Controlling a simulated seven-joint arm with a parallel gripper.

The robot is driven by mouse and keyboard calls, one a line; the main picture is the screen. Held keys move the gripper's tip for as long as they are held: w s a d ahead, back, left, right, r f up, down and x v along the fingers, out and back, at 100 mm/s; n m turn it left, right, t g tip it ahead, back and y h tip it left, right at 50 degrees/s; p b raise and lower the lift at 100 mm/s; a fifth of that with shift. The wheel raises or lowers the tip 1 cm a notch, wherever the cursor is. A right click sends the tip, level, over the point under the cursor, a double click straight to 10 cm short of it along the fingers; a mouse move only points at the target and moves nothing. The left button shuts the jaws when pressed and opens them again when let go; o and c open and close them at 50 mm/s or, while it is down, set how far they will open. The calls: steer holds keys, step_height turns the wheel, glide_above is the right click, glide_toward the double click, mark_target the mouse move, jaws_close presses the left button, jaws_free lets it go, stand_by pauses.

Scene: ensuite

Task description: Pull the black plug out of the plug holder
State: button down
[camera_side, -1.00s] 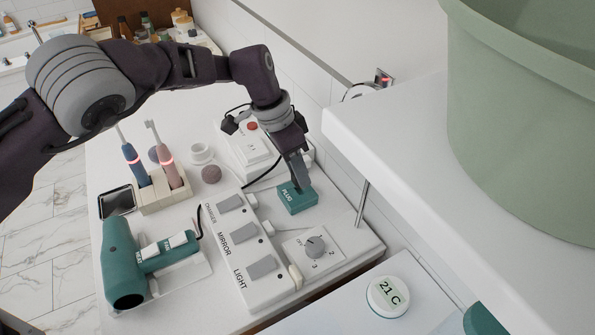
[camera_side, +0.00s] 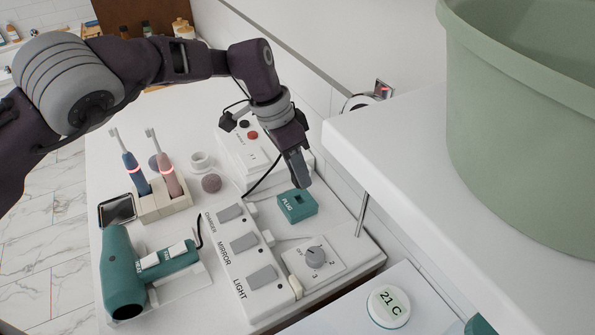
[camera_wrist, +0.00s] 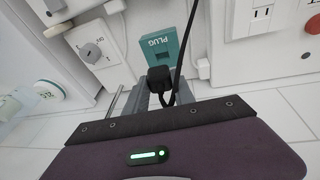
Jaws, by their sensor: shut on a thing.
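The plug holder (camera_side: 297,206) is a teal block labelled PLUG on the white panel; it also shows in the wrist view (camera_wrist: 152,44). My gripper (camera_side: 303,182) is just above it, with a small gap to the block. In the wrist view my gripper (camera_wrist: 165,98) is shut on the black plug (camera_wrist: 159,77), whose cord (camera_wrist: 184,50) runs upward in the picture. The plug appears clear of the holder. A dark slot shows in the holder's top in the side view. The fingers hide the plug in the side view.
A switch panel (camera_side: 229,243) and a dial (camera_side: 316,255) lie in front of the holder. A white shelf (camera_side: 385,140) with a green tub (camera_side: 520,140) is at right. A white box with a red button (camera_side: 252,135) stands behind. Toothbrushes (camera_side: 135,170) and a hair dryer (camera_side: 125,275) are at left.

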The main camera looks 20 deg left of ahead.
steer(key=shift+r, duration=2.6)
